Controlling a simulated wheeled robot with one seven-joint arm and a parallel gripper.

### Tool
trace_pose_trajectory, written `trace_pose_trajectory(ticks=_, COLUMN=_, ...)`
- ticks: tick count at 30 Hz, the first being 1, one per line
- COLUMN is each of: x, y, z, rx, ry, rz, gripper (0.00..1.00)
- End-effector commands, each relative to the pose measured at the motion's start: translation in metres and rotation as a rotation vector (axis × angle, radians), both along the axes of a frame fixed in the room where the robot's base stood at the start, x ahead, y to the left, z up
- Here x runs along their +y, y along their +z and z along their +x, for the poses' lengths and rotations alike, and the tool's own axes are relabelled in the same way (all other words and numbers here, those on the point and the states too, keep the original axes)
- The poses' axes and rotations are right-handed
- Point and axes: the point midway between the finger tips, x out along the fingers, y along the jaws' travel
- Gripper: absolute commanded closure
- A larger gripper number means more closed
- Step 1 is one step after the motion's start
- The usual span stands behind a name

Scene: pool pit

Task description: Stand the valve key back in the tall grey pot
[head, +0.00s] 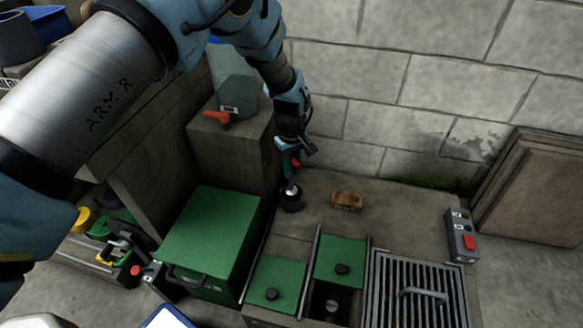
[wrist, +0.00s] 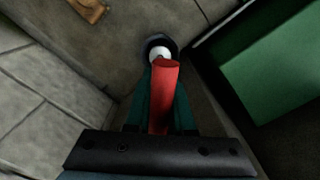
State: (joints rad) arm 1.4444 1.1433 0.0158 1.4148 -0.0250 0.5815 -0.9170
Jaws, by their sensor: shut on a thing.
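My gripper (head: 290,172) points down beside the concrete block, its teal fingers shut on a red bar, which I take to be the valve key (wrist: 162,95). In the wrist view, the gripper (wrist: 160,80) has the red bar between its fingers.
A wooden brush (head: 346,200) lies right of the gripper. A large green box (head: 210,235) stands front left, with green lids (head: 340,258) and a grate (head: 418,295) in front. A grey container (head: 235,75) stands on the block (head: 235,155). A switch box (head: 461,235) is at right.

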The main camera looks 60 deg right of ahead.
Motion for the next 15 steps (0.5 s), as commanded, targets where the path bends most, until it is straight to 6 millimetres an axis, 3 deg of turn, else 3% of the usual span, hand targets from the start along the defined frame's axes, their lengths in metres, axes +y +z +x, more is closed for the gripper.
trace_pose_trajectory(ticks=15, x=-0.0001, y=-0.0039, z=0.0001, rx=0.000, ry=0.000, rz=0.000, gripper=1.00)
